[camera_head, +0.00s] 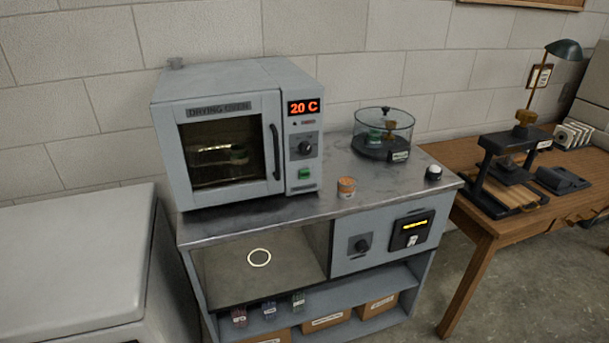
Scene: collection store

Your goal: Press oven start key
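The drying oven (235,135) is a grey box on the metal-topped bench, against the block wall. Its glass door is closed, and a rack with something on it shows dimly inside. Its right-hand panel has a red display (304,107) reading 20 C, a black dial (305,147) and, below the dial, a green key (304,173), which looks like the start key. Any label on the green key is too small to read. Neither of my grippers shows in the camera_head view.
A small orange-topped jar (346,188) stands in front of the oven's right side. A wooden table (480,222) holds a press (508,165).

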